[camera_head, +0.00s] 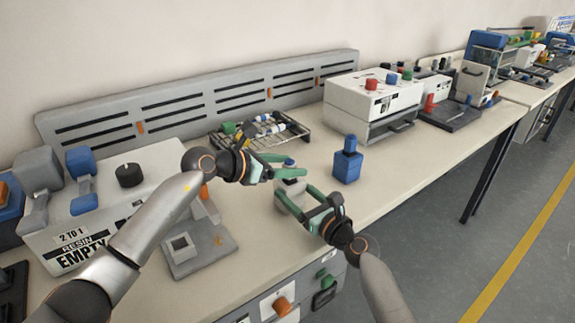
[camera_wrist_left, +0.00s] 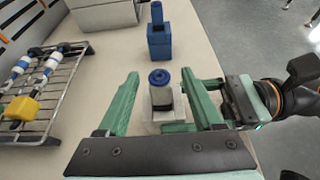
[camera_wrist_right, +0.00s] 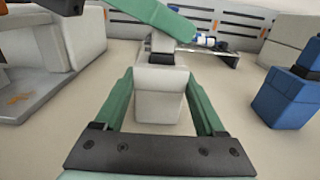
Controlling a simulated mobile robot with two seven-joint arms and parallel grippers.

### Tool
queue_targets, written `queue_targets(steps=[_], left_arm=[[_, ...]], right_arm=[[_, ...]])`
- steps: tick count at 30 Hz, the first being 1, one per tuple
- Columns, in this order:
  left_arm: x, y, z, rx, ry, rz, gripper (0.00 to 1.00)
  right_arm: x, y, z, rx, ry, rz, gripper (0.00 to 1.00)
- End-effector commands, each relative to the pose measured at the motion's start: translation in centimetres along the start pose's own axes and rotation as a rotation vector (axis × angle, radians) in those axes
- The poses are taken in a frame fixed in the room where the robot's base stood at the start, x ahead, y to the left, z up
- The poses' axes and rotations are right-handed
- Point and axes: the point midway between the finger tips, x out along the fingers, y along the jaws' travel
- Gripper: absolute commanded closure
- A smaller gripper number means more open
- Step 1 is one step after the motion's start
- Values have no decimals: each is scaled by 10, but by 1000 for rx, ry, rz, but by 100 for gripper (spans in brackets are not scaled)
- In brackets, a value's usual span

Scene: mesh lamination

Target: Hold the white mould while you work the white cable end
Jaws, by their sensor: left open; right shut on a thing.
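The white mould (camera_head: 288,197) stands upright on the bench near the front edge. My right gripper (camera_wrist_right: 160,92) is shut on it, with a finger on each side of the pale block (camera_wrist_right: 162,105). The white cable end (camera_wrist_left: 162,95), a pale cylinder with a blue ringed top, stands upright in the top of the mould. In the right wrist view its grey shaft (camera_wrist_right: 161,42) rises above a dark collar. My left gripper (camera_head: 297,165) is open above the mould, its fingers on either side of the cable end in the head view. How deep the cable end sits is hidden.
A wire rack (camera_head: 298,131) with cable pieces lies behind the grippers. A blue block with a peg (camera_head: 346,168) stands to the right. A grey fixture (camera_head: 188,262) and the resin machine (camera_head: 150,165) are at the left.

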Motion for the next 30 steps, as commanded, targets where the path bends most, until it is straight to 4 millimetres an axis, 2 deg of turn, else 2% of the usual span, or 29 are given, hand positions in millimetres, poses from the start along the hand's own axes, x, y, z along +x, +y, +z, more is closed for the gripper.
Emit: queue_targets(steps=[4, 22, 28, 29, 30], left_arm=[[0, 0, 0, 0, 0, 0, 34], [0, 0, 0, 0, 0, 0, 100], [0, 0, 0, -1, 0, 0, 100], [0, 0, 0, -1, 0, 0, 70], [0, 0, 0, -1, 0, 0, 75]], right_arm=[[0, 0, -1, 0, 2, 0, 100], [0, 0, -1, 0, 2, 0, 100], [0, 0, -1, 0, 2, 0, 100], [0, 0, -1, 0, 2, 0, 100], [0, 0, -1, 0, 2, 0, 100]])
